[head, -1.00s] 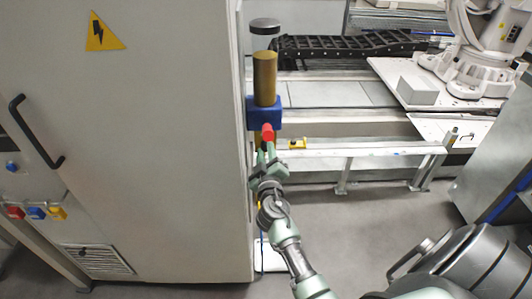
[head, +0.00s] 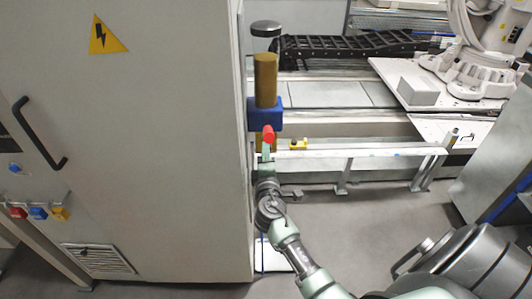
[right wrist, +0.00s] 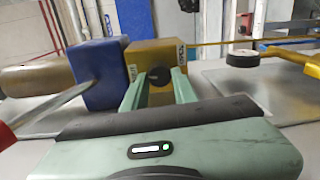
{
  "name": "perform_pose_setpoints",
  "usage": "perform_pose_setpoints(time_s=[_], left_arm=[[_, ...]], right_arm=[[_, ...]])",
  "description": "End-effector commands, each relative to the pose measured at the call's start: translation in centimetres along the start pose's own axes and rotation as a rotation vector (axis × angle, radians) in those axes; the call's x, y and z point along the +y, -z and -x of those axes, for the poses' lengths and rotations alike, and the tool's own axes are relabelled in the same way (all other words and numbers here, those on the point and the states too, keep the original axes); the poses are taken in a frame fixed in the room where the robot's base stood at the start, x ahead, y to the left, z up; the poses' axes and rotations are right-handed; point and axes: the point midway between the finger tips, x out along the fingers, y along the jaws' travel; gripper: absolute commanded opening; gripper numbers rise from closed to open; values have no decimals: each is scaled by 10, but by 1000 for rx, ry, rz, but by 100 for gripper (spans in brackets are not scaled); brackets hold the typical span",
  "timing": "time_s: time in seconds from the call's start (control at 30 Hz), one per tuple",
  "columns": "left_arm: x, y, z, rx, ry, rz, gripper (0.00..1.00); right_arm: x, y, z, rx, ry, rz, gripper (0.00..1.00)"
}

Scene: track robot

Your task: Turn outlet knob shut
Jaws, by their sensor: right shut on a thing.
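A small black knob (right wrist: 158,78) sits on the face of a yellow-brown block (right wrist: 148,56) in the right wrist view. My right gripper (right wrist: 159,84) is shut on this knob, one green finger on each side. In the head view my right gripper (head: 266,152) points at the fitting below a blue block (head: 265,114), its fingers seen nearly edge-on. The knob is hidden there. A lever with a red grip (head: 268,134) stands out from the blue block, just above the fingers; its rod and part of the red end show at left in the wrist view. My left gripper is not in view.
A tall grey cabinet (head: 130,150) stands close on the left of my arm. A brass cylinder (head: 265,80) rises above the blue block. A white rail (head: 370,152) runs behind on the right.

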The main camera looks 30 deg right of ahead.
Motion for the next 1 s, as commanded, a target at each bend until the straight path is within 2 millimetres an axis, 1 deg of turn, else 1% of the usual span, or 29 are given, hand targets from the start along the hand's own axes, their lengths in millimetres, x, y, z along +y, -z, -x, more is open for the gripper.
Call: perform_pose_setpoints(time_s=[0.1,0.3,0.83,0.87,0.9,0.93,1.0], left_arm=[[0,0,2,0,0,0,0],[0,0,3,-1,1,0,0],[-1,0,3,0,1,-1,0],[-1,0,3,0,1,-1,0],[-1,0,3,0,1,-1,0],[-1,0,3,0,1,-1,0],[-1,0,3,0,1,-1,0]], right_arm=[[2,-2,-1,-6,-2,58,0],[2,-1,-1,-8,-2,116,0],[2,-2,-1,-10,-3,138,0],[2,-2,-2,-10,-3,138,33],[2,-2,-1,-10,-3,137,44],[2,-1,-1,-10,-3,137,49],[2,-1,-1,-9,-2,137,49]])
